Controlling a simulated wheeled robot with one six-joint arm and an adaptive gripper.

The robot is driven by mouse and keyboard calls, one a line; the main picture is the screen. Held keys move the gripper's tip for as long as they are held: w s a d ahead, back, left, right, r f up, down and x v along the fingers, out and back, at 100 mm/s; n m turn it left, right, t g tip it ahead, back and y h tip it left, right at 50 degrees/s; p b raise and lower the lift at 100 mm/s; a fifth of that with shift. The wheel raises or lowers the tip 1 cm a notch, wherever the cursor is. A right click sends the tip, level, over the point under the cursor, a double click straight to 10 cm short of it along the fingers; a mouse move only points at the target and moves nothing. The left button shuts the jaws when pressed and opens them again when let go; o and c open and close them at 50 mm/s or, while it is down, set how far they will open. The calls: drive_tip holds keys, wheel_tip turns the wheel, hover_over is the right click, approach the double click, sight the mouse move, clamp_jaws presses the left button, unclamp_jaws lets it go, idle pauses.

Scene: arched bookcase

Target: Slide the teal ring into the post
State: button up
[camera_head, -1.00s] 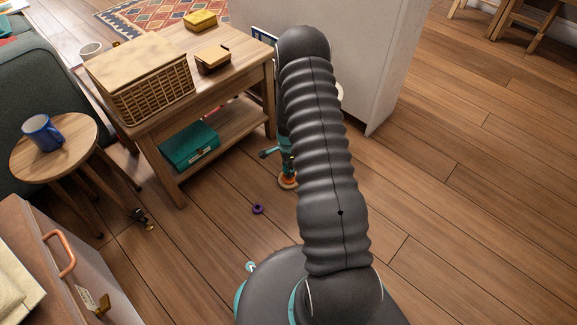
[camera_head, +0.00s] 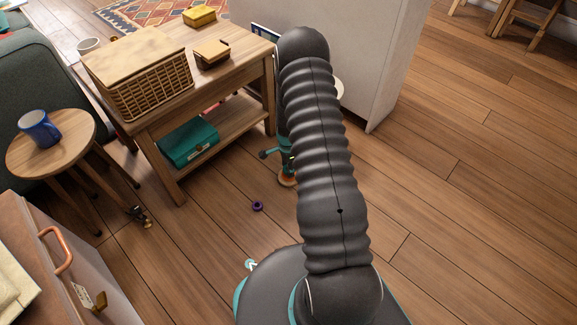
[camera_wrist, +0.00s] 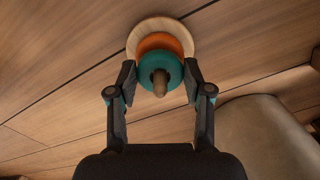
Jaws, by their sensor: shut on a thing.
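The teal ring (camera_wrist: 160,67) is between the two fingertips of my gripper (camera_wrist: 160,74) in the wrist view. My gripper is shut on its sides. The wooden post (camera_wrist: 160,87) shows its tip through the hole of the teal ring, so the ring appears to be around the post. An orange ring (camera_wrist: 160,41) lies beyond it, around the post near the round pale wooden base (camera_wrist: 151,24). In the head view, the orange ring (camera_head: 287,177) shows low beside my arm. There my gripper (camera_head: 284,158) is mostly hidden by the arm.
A small purple ring (camera_head: 257,206) lies on the floor. A wooden table (camera_head: 228,78) with a basket stands behind to the left, and a white cabinet (camera_head: 370,70) stands behind my arm. A round stool (camera_head: 70,150) holds a blue mug. The floor on the right is clear.

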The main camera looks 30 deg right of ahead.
drive_tip(key=shift+f+b, duration=0.3)
drive_tip(key=shift+f, duration=0.4)
drive_tip(key=o, duration=0.9)
drive_tip(key=shift+r, duration=0.1)
wheel_tip(320, 180, up, 12)
drive_tip(key=shift+f, duration=0.1)
